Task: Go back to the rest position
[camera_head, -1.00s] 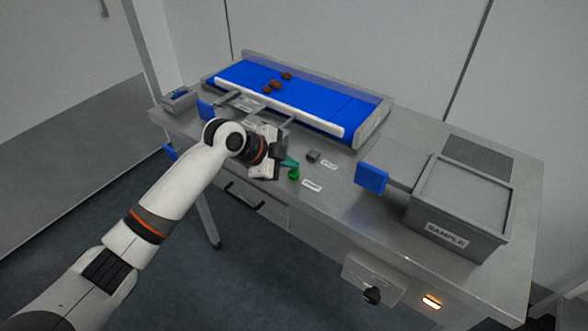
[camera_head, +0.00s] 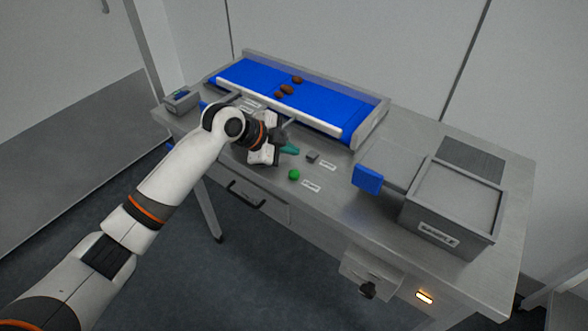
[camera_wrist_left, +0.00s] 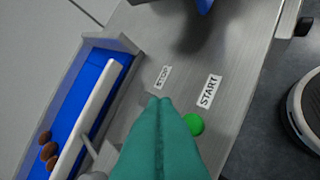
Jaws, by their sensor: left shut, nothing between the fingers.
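My left gripper (camera_head: 290,149) is over the steel table, close to the green button (camera_head: 294,174). Its teal fingers (camera_wrist_left: 160,135) are pressed together in the left wrist view, with nothing between them. The green button shows just right of the fingertips in that view (camera_wrist_left: 194,124). The START label (camera_wrist_left: 209,91) and the STOP label (camera_wrist_left: 163,77) lie beyond the fingertips. A small dark grey block-like button (camera_head: 313,156) sits beside the STOP label. My right gripper is in neither view.
A blue conveyor belt (camera_head: 330,101) with several brown dates (camera_head: 287,90) runs along the back of the table (camera_head: 330,215). A grey bin (camera_head: 450,215) stands at the right, beside a blue paddle (camera_head: 368,179). A small grey box (camera_head: 182,102) is at the left.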

